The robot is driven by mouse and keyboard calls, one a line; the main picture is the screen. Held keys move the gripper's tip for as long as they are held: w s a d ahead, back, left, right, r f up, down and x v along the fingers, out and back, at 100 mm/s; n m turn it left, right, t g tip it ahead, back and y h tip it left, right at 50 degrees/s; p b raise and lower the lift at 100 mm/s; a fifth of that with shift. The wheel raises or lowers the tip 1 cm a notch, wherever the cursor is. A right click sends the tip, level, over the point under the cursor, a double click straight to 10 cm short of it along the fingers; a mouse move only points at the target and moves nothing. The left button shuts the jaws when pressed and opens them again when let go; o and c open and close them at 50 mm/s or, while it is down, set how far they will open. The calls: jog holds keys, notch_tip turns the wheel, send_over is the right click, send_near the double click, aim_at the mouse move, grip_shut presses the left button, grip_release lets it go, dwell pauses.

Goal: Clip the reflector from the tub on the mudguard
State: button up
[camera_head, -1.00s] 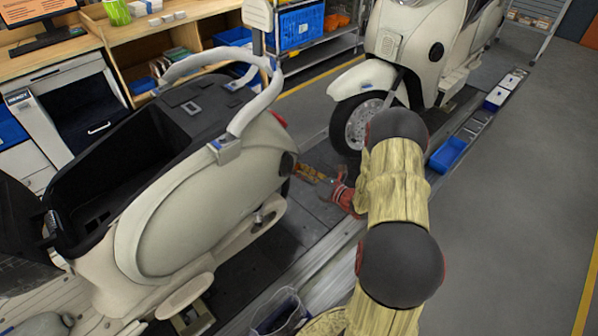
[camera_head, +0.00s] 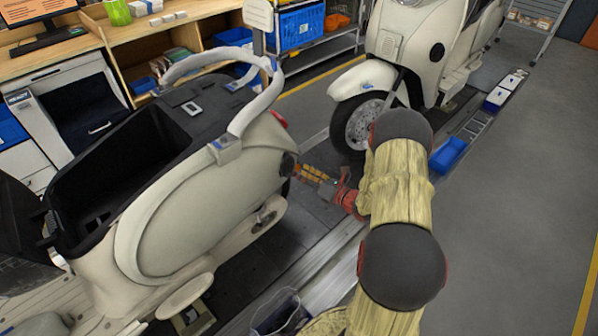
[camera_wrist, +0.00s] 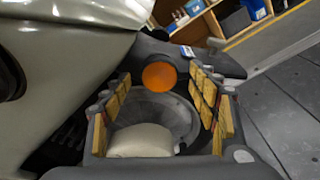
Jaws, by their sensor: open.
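The reflector, a round orange disc (camera_wrist: 159,77), sits against the dark mudguard (camera_wrist: 205,62) in the wrist view. My gripper (camera_wrist: 160,100) is open, its wood-coloured finger pads to the left and right of the disc and apart from it. Whether the disc is clipped fast cannot be told. In the head view my gripper (camera_head: 318,178) is low behind the rear of the near cream scooter (camera_head: 210,215). The reflector cannot be made out there. A blue tub (camera_head: 449,153) stands on the far side of my arm, at the edge of the line.
A second cream scooter (camera_head: 425,45) stands farther along the slat conveyor (camera_head: 300,222). A workbench and shelves line the back left. Grey floor (camera_head: 510,230) on the right is clear.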

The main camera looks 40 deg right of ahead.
jog(key=v, duration=1.1)
